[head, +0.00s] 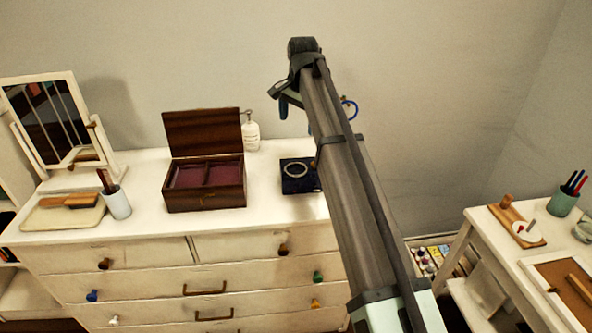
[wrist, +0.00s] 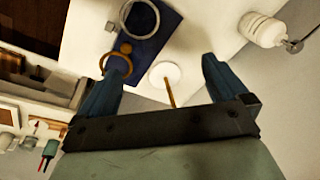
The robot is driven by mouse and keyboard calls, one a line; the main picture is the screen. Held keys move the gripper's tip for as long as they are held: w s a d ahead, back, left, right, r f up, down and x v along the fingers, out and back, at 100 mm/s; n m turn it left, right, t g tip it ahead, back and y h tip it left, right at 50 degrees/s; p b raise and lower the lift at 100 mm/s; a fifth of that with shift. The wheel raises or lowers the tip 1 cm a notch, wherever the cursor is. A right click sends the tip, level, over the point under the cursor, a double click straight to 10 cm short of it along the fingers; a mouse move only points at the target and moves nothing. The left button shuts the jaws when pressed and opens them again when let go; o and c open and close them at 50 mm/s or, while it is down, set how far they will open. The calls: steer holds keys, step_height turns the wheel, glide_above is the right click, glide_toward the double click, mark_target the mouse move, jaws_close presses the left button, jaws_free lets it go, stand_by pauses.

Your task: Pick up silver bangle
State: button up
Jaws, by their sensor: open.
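The silver bangle (wrist: 123,20) is a thin pale ring lying flat on a dark blue tray (wrist: 168,22) at the top of the wrist view. In the head view the bangle (head: 287,170) lies on the dark tray (head: 288,186) on the dresser top, just left of my arm. My gripper (wrist: 163,65) is open, its two blue fingers apart with nothing held. The bangle is beyond the left fingertip in the wrist view, apart from it. A gold-coloured ring (wrist: 105,58) shows right at that left fingertip; I cannot tell whether they touch.
A white bottle (head: 251,133) stands behind the tray. An open wooden box (head: 205,196), a cup (head: 117,204) and a mirror (head: 52,120) stand to the left on the white dresser (head: 150,228).

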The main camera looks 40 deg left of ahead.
mark_target(296, 171)
steer(key=shift+g+h, duration=0.5)
steer(key=shift+h, duration=0.3)
steer(key=f, duration=0.4)
steer(key=s+f, duration=0.1)
steer(key=f, duration=0.4)
steer(key=s+f, duration=0.1)
steer(key=f, duration=0.4)
steer(key=shift+d, duration=0.4)
steer(key=c, duration=1)
